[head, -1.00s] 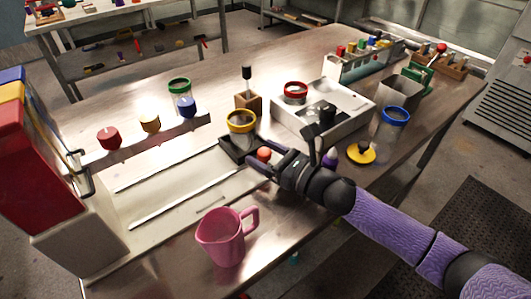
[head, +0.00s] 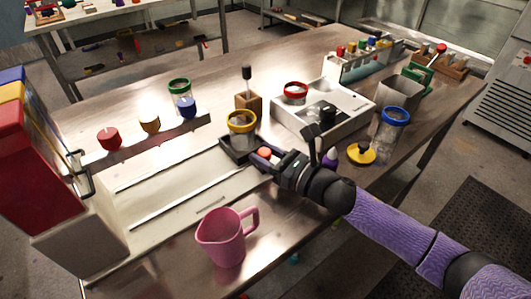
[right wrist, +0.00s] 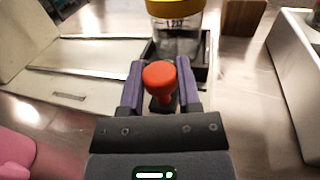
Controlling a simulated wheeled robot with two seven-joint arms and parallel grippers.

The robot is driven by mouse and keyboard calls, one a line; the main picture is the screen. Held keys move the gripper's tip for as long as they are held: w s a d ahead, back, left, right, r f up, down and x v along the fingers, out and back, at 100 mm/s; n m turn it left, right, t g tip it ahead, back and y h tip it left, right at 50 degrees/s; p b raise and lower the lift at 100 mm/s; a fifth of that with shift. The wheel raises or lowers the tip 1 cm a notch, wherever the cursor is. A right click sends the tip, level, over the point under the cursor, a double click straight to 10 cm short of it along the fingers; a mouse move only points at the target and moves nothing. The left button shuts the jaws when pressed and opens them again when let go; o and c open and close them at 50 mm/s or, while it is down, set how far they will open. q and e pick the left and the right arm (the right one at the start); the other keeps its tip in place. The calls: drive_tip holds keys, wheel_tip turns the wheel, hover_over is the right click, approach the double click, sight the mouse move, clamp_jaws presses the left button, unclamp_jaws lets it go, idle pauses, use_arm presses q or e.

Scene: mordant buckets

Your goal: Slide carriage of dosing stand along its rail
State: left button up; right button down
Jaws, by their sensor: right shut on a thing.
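The dosing stand has a pale base with two metal rails (head: 185,198) running across it. Its dark carriage (head: 232,155) sits at the right end of the rails and carries a clear jar with a yellow rim (head: 242,122). An orange-red knob (head: 264,153) stands at the carriage's near right side. My right gripper (head: 264,157) is shut on this knob. In the right wrist view, the purple fingers stand on both sides of the knob (right wrist: 160,76), with the jar (right wrist: 177,35) just beyond. My left gripper is not in view.
A pink pitcher (head: 222,240) stands near the front edge. A wooden block (head: 249,103), a white scale (head: 335,120) and a blue-rimmed jar (head: 391,130) are behind and right. The rails left of the carriage are clear.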

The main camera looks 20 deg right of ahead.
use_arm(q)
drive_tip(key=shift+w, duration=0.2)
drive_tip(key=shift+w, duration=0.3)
use_arm(e)
drive_tip(key=a, duration=0.1)
drive_tip(key=s+a+p, duration=0.1)
drive_tip(key=a, duration=0.1)
drive_tip(key=shift+s+a, duration=0.1)
drive_tip(key=shift+s, duration=0.05)
drive_tip(key=shift+s+a, duration=0.1)
drive_tip(key=shift+a, duration=0.35)
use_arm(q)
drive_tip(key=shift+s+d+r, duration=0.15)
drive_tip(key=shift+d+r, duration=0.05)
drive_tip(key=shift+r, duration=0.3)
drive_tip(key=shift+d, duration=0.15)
